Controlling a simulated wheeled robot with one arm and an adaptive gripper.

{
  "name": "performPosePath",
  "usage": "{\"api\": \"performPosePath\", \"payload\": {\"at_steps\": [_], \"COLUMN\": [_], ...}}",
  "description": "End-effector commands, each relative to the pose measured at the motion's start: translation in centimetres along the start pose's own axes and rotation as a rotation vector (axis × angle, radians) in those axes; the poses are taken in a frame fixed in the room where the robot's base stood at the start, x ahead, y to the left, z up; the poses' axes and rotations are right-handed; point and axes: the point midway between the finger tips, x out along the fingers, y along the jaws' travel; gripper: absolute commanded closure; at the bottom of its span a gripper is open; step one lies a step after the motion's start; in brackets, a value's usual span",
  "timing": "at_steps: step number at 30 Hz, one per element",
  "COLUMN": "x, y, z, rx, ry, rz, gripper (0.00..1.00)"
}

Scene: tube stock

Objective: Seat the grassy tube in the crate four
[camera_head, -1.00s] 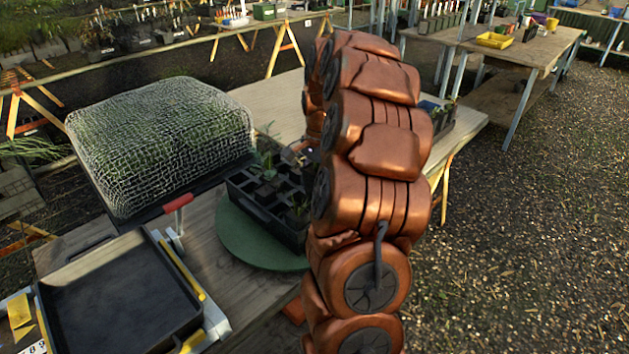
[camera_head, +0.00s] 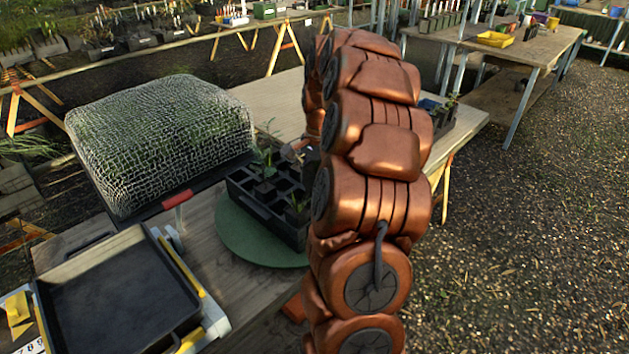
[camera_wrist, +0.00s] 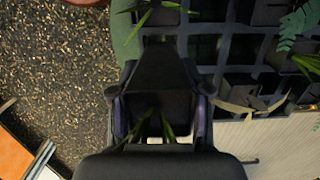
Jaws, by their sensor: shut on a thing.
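My gripper (camera_wrist: 160,118) is shut on a dark square tube (camera_wrist: 160,75) with thin grassy leaves (camera_wrist: 165,127), seen in the wrist view. A finger stands on either side of it. The black crate (camera_head: 257,207) with square compartments sits on a green round disc (camera_head: 232,235); some compartments hold leafy plants and others look empty. In the wrist view the crate (camera_wrist: 207,50) fills the upper right, and the held tube overlaps its near edge in the picture. The height of the tube above the crate cannot be told. My arm hides most of the gripper in the head view.
A mesh-covered tray (camera_head: 160,145) with a red handle stands left of the crate. An empty black tray (camera_head: 115,295) lies on a white and yellow frame at front left. The wooden tabletop (camera_head: 275,100) behind the crate is partly clear.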

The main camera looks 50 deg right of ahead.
Motion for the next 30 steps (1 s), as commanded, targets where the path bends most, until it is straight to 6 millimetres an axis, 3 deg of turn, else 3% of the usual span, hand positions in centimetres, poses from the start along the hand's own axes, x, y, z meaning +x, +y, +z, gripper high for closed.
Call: {"api": "performPosePath", "payload": {"at_steps": [30], "x": [2.6], "y": [0.0], "z": [-0.3], "rx": [0.000], "ry": [0.000], "rz": [0.000], "gripper": [0.94]}}
